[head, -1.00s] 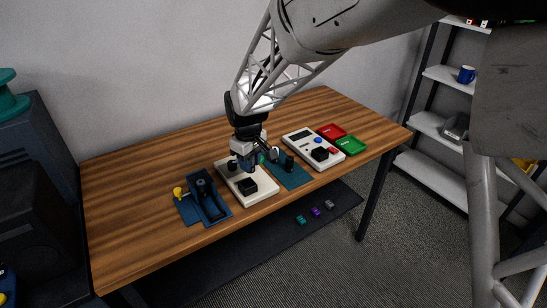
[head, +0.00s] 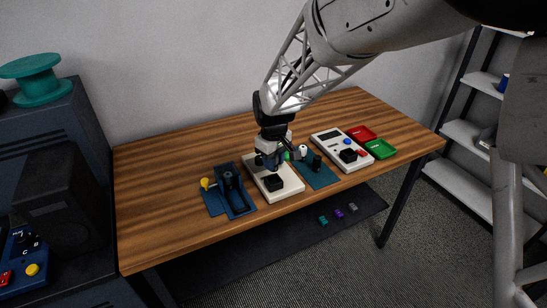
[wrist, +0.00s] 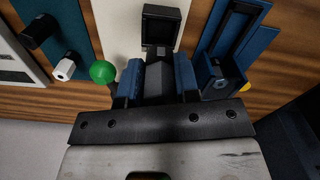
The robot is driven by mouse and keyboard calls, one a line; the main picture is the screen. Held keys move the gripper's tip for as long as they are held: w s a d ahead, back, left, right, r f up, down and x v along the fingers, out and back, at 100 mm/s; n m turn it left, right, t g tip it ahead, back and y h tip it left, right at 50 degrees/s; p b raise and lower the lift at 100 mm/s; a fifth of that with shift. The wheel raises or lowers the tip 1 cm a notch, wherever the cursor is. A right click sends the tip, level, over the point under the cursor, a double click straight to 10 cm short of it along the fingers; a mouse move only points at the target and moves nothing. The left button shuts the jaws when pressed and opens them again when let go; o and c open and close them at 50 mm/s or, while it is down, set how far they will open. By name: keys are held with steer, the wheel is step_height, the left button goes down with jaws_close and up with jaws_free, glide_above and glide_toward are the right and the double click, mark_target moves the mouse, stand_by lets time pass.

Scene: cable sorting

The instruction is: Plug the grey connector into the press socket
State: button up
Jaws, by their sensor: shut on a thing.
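My gripper (head: 271,162) is low over the back part of a cream board (head: 288,188) on the table. In the wrist view its blue fingers (wrist: 158,72) are shut on a dark grey connector (wrist: 158,85), which lies between them. The board carries a black square socket block (head: 274,183). A green knob (wrist: 103,72) stands just left of the fingers. The connector's underside is hidden, so I cannot tell if it touches the board.
A blue fixture (head: 240,205) with a yellow knob (head: 205,184) stands left of the board. A teal mat (head: 318,178) with pegs lies right, then a white panel (head: 330,145), a red tray (head: 361,133) and a green tray (head: 380,149). Small connectors (head: 338,213) lie below the table.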

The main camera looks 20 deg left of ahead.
mark_target(273, 183)
steer(key=shift+f, duration=0.8)
steer(key=shift+f, duration=2)
stand_by(2.0)
steer(key=o, duration=1.4)
steer(key=shift+f, duration=0.1)
steer(key=shift+o, duration=0.2)
steer(key=shift+r, duration=0.25)
steer(key=shift+r, duration=3.35)
steer(key=shift+c, duration=0.3)
